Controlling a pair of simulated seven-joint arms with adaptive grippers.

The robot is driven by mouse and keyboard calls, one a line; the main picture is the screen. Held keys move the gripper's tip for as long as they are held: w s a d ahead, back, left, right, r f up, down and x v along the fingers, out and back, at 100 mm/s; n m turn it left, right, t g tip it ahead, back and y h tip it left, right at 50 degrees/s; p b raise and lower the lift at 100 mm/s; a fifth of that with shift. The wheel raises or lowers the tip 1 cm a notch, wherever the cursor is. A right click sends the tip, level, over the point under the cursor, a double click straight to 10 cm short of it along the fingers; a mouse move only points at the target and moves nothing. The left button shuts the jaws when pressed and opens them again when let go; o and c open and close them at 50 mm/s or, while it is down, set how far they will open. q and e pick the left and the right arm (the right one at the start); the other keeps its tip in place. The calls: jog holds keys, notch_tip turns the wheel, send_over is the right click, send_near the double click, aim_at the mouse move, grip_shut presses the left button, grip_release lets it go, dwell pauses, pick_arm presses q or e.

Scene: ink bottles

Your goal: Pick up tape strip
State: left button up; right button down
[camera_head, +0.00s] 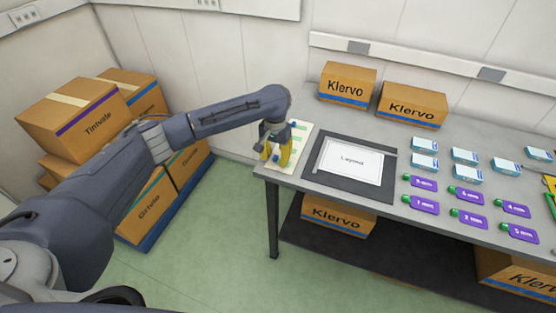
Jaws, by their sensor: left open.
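A pale board (283,164) lies at the left end of the table, with small green strips (299,126) on it; they look like the tape strips, though they are too small to be sure. My left gripper (276,155) is over this board, pointing down, with yellow fingers apart. The gripper hides part of the board, and I cannot tell whether a strip lies between the fingers or whether they touch the board. My right gripper is not in view.
A dark mat (322,181) with a white "Layout" sheet (352,162) lies right of the board. Several blue-and-white boxes (464,157) and purple tags (468,196) cover the table's right. Klervo cartons (347,83) stand at the back. Stacked cartons (85,122) fill the left floor.

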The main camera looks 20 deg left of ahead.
pick_arm(q)
jog(key=shift+c, duration=0.2)
jog(key=c, duration=0.8)
